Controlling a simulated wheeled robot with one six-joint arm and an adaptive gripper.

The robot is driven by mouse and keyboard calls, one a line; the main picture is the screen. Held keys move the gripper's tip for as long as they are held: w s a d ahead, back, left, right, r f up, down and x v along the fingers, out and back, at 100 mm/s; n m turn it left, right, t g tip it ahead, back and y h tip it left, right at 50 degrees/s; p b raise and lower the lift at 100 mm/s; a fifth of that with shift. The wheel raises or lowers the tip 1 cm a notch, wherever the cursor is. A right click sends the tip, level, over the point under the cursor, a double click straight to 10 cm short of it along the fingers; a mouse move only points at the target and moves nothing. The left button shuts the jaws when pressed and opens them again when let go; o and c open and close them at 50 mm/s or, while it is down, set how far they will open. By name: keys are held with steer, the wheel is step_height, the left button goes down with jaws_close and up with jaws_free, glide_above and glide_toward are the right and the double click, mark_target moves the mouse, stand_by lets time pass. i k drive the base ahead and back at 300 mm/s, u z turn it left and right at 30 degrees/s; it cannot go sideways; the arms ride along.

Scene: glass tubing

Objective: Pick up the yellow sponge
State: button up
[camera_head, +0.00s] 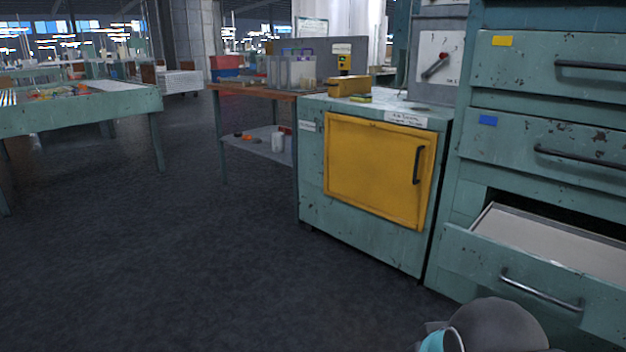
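A small flat yellow-green piece (361,98) lies on top of the teal cabinet (400,106), near its back left. It may be the yellow sponge, but it is too small to be sure. Just behind it sits a larger mustard-yellow block (348,86), with a small yellow-and-dark device (344,64) above it. My gripper is not in view. Only a grey rounded part of my own arm with a teal ring shows at the bottom right, well away from the cabinet top.
The cabinet has a closed yellow door (375,170). At right, a teal drawer unit has its lower drawer (520,275) pulled open into the room. A wooden-topped bench (255,91) stands left of the cabinet, another table (80,115) far left. The dark floor (200,260) between is clear.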

mark_target(363, 99)
steer(key=i, duration=2.5)
steer(key=z, duration=0.15)
